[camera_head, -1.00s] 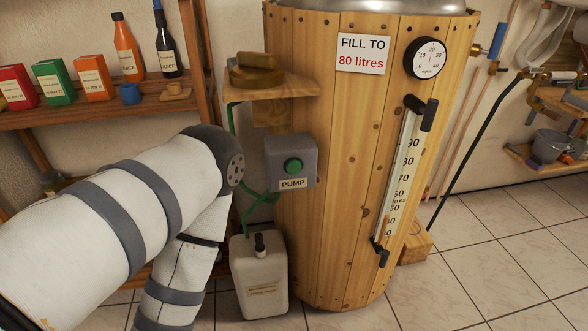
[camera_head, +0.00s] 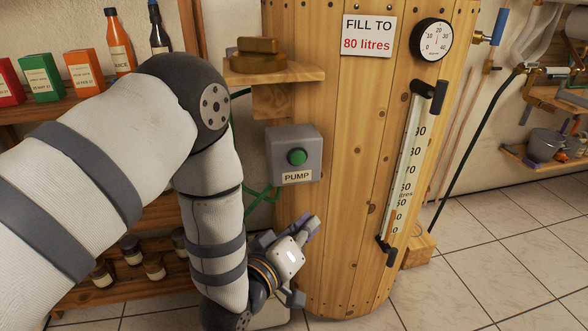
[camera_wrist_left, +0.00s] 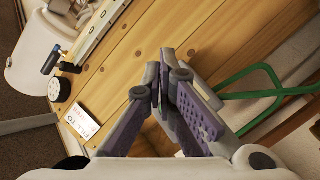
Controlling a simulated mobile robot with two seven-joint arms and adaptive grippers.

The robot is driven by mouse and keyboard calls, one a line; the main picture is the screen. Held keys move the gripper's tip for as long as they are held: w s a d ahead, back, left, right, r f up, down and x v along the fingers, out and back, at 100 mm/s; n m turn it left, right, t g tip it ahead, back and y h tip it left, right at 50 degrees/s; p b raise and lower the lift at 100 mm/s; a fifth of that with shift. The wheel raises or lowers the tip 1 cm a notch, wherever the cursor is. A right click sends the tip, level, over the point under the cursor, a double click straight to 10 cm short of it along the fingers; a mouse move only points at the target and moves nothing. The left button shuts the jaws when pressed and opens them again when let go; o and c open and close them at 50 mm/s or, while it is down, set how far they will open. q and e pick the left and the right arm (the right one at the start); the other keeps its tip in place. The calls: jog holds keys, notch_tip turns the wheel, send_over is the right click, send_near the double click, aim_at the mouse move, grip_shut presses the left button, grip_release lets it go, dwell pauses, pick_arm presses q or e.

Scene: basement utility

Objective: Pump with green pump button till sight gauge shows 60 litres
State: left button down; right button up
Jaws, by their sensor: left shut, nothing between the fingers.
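The green pump button (camera_head: 297,157) sits on a grey box (camera_head: 283,143) labelled PUMP on the wooden barrel (camera_head: 345,120). The sight gauge (camera_head: 408,160) is a pale vertical scale on the barrel's right side; I cannot make out its liquid level. My left gripper (camera_head: 310,226) is below the pump box, apart from the button. In the left wrist view its purple and grey fingers (camera_wrist_left: 160,85) are shut with nothing held, before the barrel's planks. The button is not clearly visible there. My right gripper is not in view.
A sign (camera_head: 367,37) reads FILL TO 80 litres, beside a round dial (camera_head: 431,40). A small wooden shelf (camera_head: 275,72) juts out above the pump box. Green tubing (camera_wrist_left: 270,80) runs near the fingers. Bottle shelves stand left; tiled floor is open at right.

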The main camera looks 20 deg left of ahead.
aim_at(298, 158)
pick_arm(q)
jog(key=r, duration=0.1)
jog(key=w+r+t, duration=0.1)
jog(key=r, duration=0.1)
jog(key=r+t, duration=0.1)
jog(key=r, duration=0.1)
jog(key=shift+w+d+n+h, duration=0.25)
jog(key=shift+w+n+h, duration=0.05)
jog(key=shift+w+h, duration=0.1)
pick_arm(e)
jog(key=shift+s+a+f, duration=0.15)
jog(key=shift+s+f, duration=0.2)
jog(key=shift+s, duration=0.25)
pick_arm(q)
jog(key=w+a+b, duration=0.1)
jog(key=w, duration=0.1)
jog(key=w+a, duration=0.2)
jog(key=w, duration=0.1)
jog(key=w+a+b, duration=0.1)
jog(key=w+a, duration=0.1)
jog(key=shift+w+b, duration=0.15)
jog(key=shift+b, duration=0.2)
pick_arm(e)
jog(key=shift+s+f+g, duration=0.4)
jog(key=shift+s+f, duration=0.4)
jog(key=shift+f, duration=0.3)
pick_arm(q)
jog(key=shift+w+a, duration=0.2)
jog(key=shift+w, duration=0.15)
